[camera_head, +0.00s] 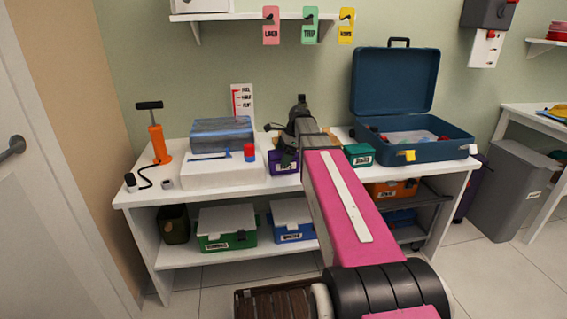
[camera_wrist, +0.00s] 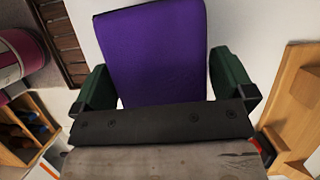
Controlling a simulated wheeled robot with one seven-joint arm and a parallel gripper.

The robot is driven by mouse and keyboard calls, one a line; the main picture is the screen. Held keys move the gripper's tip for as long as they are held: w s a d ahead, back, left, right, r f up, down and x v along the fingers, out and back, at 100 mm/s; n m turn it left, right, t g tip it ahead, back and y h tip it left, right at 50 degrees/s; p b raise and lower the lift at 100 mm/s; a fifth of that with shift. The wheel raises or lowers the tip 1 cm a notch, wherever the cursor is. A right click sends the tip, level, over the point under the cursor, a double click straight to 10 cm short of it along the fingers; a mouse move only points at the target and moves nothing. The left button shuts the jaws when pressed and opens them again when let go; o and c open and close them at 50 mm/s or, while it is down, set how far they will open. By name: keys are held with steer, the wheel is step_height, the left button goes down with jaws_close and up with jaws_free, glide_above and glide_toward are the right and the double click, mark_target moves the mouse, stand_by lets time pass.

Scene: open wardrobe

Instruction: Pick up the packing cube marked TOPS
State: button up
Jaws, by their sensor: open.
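A purple packing cube (camera_head: 283,163) stands on the white bench top near its middle, partly hidden by my arm. Its small label is too small to read, so I cannot confirm TOPS. In the wrist view, the purple cube (camera_wrist: 152,55) fills the space between my two green-dark fingers, with no lettering showing. My gripper (camera_wrist: 165,88) is open, with one finger on each side of the cube. Small gaps seem to show beside it; contact is not clear. In the head view, my gripper (camera_head: 287,150) is at the cube, its fingers mostly hidden.
A small green labelled cube (camera_head: 358,154) and an open blue suitcase (camera_head: 420,150) stand right of my arm.

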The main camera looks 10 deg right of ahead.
steer(key=shift+a+f, duration=0.25)
steer(key=shift+f, duration=0.45)
steer(key=shift+f, duration=0.1)
steer(key=c, duration=0.8)
steer(key=shift+o, duration=0.2)
